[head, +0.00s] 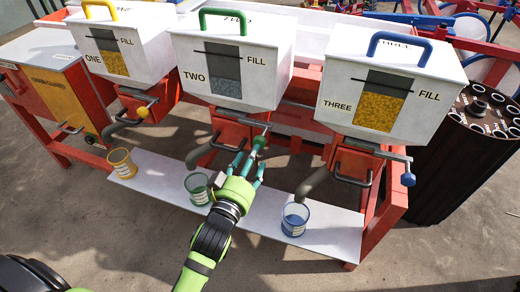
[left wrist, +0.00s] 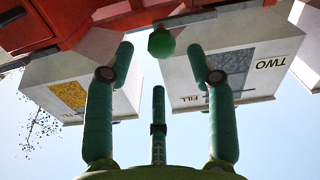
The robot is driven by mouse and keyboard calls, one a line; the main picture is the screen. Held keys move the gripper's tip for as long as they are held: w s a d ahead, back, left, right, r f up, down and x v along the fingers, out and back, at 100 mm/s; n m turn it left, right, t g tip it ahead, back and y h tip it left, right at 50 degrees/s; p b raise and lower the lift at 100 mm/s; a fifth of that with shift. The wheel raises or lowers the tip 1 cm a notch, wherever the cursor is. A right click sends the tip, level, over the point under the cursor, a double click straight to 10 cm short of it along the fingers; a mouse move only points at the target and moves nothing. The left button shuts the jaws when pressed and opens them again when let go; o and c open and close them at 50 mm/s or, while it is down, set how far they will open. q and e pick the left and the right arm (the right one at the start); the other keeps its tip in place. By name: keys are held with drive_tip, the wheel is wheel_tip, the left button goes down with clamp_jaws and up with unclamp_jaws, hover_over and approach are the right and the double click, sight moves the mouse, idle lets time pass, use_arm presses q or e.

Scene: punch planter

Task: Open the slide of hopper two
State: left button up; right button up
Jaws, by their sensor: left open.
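Hopper two (head: 228,82) is a white box with a green handle on top and a grey window. Below it, a metal slide rod ends in a round green knob (head: 259,141). My left gripper (head: 246,164) is open just below and in front of this knob, pointing up at it. In the left wrist view, the green knob (left wrist: 161,43) appears between the spread fingertips, with no clear contact. Hopper two (left wrist: 235,68) is upside down there. A green cup (head: 198,189) stands under hopper two's spout. My right gripper is not in view.
Hopper one (head: 121,40) with a yellow knob (head: 143,112) is left; hopper three (head: 385,85) with a blue knob (head: 408,179) is right. A yellow cup (head: 122,163) and blue cup (head: 295,219) stand on the white shelf (head: 250,222). Red frame bars surround the hoppers.

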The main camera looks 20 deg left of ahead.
sight(260, 142)
use_arm(q)
drive_tip(key=w, duration=0.7)
drive_tip(key=shift+r, duration=0.1)
drive_tip(key=shift+s, duration=0.1)
clamp_jaws()
